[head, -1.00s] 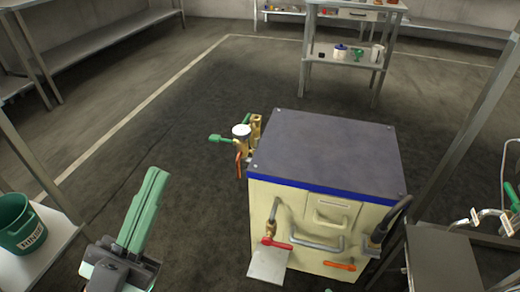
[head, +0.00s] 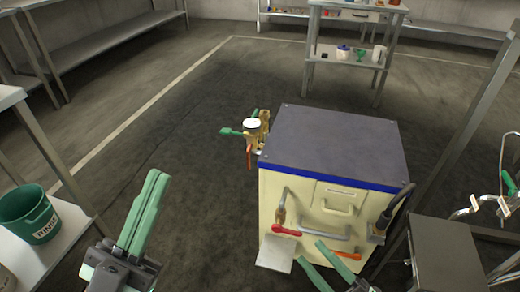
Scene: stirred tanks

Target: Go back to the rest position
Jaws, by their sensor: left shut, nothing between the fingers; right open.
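My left gripper (head: 152,192) is at the lower left, its long green fingers together and empty, pointing up and away over the dark floor. It is well to the left of the cream tank cabinet and touches nothing I can see. My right gripper (head: 318,262) shows at the bottom edge, in front of the cabinet's lower front. Its green fingers are apart with nothing between them, and its body is partly cut off by the frame edge.
The cream cabinet (head: 306,207) with a dark top has red and orange handled valves and a pipe on its front. A green bucket (head: 28,214) stands on a side table at left. The floor left of the cabinet is clear.

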